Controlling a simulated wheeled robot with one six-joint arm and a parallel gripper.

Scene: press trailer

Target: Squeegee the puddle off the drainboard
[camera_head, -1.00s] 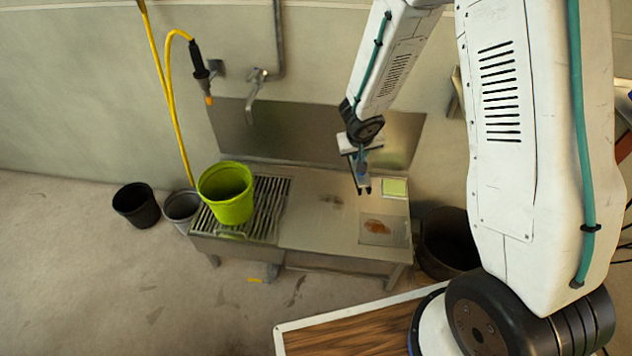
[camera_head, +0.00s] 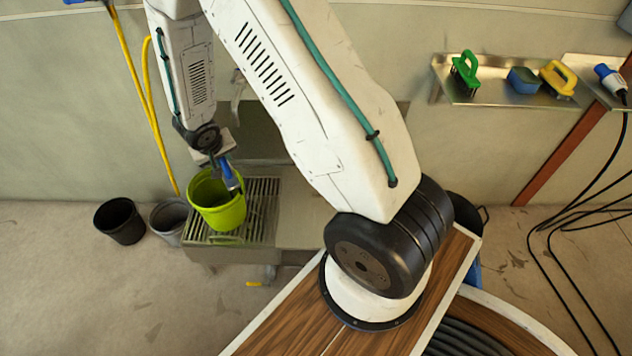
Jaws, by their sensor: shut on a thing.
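My gripper (camera_head: 222,162) is at the rim of the lime-green bucket (camera_head: 218,212), shut on a blue thing (camera_head: 230,178) that reaches down over the bucket's opening. I cannot tell whether the blue thing is a squeegee, or whether it touches the bucket. The bucket stands upright on the slatted grating (camera_head: 263,207) of a steel sink unit. The flat steel drainboard (camera_head: 297,212) lies right of the grating. My arm hides most of it, and no puddle is visible now.
Black (camera_head: 120,221) and grey (camera_head: 168,221) buckets stand left of the sink. A yellow hose (camera_head: 150,110) hangs nearby. Black cables lie at the right.

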